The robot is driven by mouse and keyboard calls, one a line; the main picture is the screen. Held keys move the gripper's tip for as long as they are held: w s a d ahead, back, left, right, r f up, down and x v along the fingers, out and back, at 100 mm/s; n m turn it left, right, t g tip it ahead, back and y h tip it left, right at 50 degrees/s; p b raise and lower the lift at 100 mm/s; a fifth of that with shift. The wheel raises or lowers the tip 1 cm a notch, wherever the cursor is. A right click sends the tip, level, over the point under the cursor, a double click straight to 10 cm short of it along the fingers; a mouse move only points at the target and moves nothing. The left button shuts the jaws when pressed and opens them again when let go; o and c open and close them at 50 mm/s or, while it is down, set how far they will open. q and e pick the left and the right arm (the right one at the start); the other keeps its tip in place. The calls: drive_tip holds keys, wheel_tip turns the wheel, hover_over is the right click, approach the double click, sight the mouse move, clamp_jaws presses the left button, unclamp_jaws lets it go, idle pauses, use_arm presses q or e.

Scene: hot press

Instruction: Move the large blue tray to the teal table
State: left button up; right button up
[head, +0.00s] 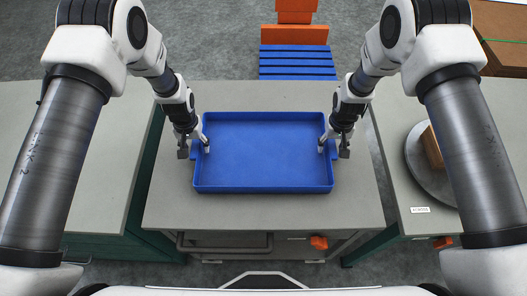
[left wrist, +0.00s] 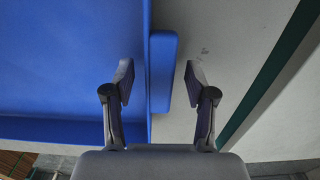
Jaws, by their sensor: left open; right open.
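The large blue tray (head: 265,186) lies flat and empty on the middle grey-topped table (head: 265,212). My left gripper (head: 194,150) is open at the tray's left side, with one finger inside and one outside. In the left wrist view, the tray's side wall and handle tab (left wrist: 162,70) lie between the open fingers (left wrist: 160,84), with gaps on both sides. My right gripper (head: 333,150) is open at the tray's right side, also with one finger inside and one outside. A grey-topped table with teal sides (head: 95,160) stands at the left.
A right table (head: 405,130) holds a round metal plate (head: 420,180) with a brown block (head: 432,148). Blue slatted and orange items (head: 296,50) lie on the floor beyond. The visible left tabletop is clear. Narrow gaps separate the tables.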

use_arm(q)
drive_tip(key=shift+s+r, duration=0.1)
clamp_jaws()
use_arm(e)
drive_tip(key=shift+s+r, duration=0.1)
clamp_jaws()
use_arm(q)
drive_tip(key=shift+r, duration=0.1)
use_arm(e)
drive_tip(key=shift+r, duration=0.1)
